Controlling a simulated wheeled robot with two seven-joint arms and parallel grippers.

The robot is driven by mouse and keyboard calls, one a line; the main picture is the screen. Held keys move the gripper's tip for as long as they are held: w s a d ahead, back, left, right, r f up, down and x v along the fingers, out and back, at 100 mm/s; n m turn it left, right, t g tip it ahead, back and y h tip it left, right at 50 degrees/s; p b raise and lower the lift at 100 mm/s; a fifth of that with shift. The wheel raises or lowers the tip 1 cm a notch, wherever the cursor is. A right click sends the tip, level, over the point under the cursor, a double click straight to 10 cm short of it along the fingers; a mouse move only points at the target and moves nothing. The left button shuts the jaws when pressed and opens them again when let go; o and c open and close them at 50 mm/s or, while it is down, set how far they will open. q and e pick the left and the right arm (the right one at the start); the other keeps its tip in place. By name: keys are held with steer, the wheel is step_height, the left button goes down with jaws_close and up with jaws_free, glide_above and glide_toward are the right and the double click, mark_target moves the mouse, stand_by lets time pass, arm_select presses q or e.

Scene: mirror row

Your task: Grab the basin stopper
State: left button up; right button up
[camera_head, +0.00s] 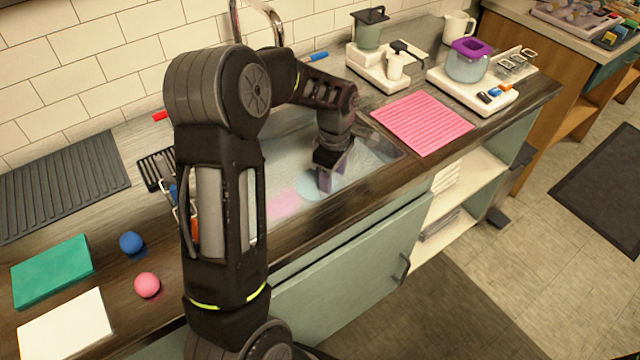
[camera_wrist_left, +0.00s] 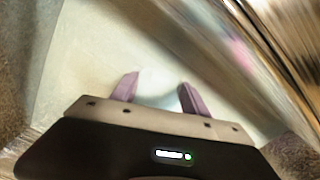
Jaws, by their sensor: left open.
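My left gripper (camera_head: 333,177) reaches down into the sink basin (camera_head: 372,160) in the head view. Its two purple fingers are apart, and it also shows open in the left wrist view (camera_wrist_left: 158,88). A pale blue round shape (camera_head: 312,188) lies in the basin beside the fingers, with a pink shape (camera_head: 285,205) to its left. I cannot tell whether either is the stopper. The wrist view is blurred and shows pale basin surface with no clear object held between the fingers. My left arm hides part of the basin. My right gripper is not in view.
A pink ribbed mat (camera_head: 422,122) lies right of the basin. A blue ball (camera_head: 131,242), a pink ball (camera_head: 147,285) and a green block (camera_head: 52,270) are at left. The faucet (camera_head: 272,20) rises behind my arm.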

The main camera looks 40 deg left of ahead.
arm_select(q)
steer(key=shift+c, duration=0.3)
jaws_close()
stand_by(0.4)
step_height(320, 180, up, 10)
stand_by(0.4)
stand_by(0.5)
